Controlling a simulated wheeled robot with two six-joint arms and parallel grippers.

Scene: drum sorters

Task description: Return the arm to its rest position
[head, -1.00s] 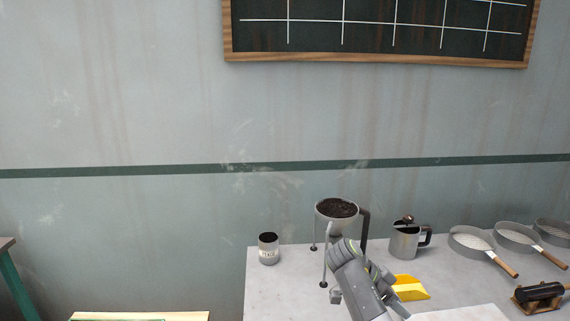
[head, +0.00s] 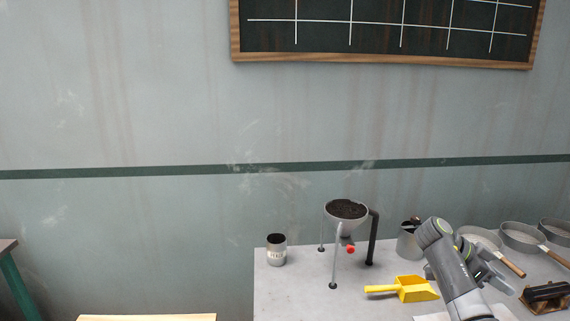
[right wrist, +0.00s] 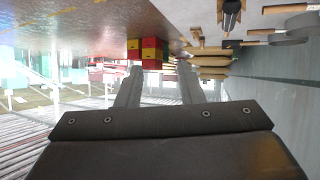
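My right arm rises from the bottom edge at the right of the head view, in front of the grey table (head: 290,295). Its gripper (head: 490,272) points away to the right and is partly hidden by the arm's own links. In the right wrist view the two fingers (right wrist: 160,88) stand apart with nothing between them, so the gripper is open and empty. My left arm and gripper are not in view.
A funnel stand (head: 347,212) holding dark grains, a labelled can (head: 276,250) and a yellow scoop (head: 412,289) stand left of my arm. A metal pot (head: 407,243) is partly behind it. Sieves (head: 522,238) and a black roller (head: 545,293) lie to the right.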

